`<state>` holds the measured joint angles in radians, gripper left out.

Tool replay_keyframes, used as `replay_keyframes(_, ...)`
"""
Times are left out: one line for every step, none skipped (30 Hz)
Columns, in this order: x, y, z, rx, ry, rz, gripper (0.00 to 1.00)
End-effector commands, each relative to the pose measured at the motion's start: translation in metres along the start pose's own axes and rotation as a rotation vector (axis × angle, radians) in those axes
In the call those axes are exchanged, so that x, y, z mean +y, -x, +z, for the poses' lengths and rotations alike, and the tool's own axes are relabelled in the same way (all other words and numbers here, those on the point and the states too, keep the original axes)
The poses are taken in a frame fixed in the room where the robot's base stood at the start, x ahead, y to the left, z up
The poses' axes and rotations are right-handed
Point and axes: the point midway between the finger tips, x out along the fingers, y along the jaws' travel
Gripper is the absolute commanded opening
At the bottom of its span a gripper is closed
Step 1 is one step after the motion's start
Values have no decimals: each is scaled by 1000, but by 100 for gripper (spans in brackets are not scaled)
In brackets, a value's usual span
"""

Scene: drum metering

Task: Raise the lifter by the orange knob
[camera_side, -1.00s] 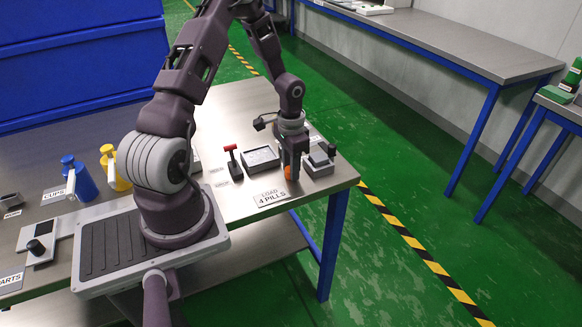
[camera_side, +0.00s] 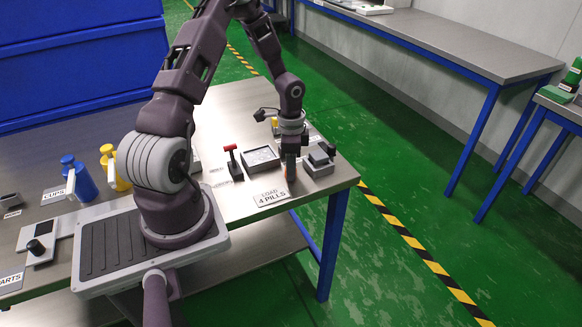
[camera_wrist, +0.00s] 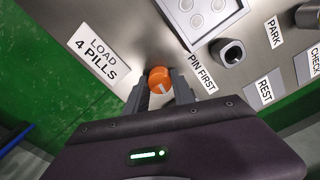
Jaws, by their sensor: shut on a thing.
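The orange knob (camera_wrist: 159,76) shows between the two fingers of my gripper (camera_wrist: 160,88) in the wrist view. The fingers are shut on it from both sides. In the side view my gripper (camera_side: 290,176) points down over the right end of the table, and only a narrow orange strip of the knob shows at the fingers. The lifter below the knob is hidden by the fingers and the knob, so I cannot tell its height.
A "LOAD 4 PILLS" sign (camera_wrist: 97,50) lies beside the knob. A tray with round pockets (camera_side: 262,157) and a red-topped lever (camera_side: 232,160) stand left of my gripper. A grey block device (camera_side: 319,163) stands close on its right. A grey round socket (camera_wrist: 229,52) is near the tray.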

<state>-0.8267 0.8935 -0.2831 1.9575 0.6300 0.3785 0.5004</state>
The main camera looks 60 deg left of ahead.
Motion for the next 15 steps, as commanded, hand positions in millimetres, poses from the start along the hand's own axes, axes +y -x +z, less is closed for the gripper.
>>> replay_keyframes(-1,1,-1,3,-4,-4,0)
replay_keyframes(-1,1,-1,3,-4,-4,0)
replay_keyframes(-1,1,-1,3,-4,-4,0)
replay_keyframes(-1,1,-1,3,-4,-4,0)
replay_keyframes(-1,1,-1,3,-4,-4,0)
replay_keyframes(-1,1,-1,3,-4,-4,0)
replay_keyframes(-1,1,-1,3,-4,-4,0)
replay_keyframes(-1,1,-1,3,-4,-4,0)
replay_keyframes(-1,1,-1,3,-4,-4,0)
replay_keyframes(-1,1,-1,3,-4,-4,0)
replay_keyframes(-1,1,-1,3,-4,-4,36)
replay_keyframes(-1,1,-1,3,-4,-4,44)
replay_keyframes(-1,1,-1,3,-4,-4,49)
replay_keyframes(-1,1,-1,2,-3,-3,52)
replay_keyframes(-1,1,-1,2,-3,-3,52)
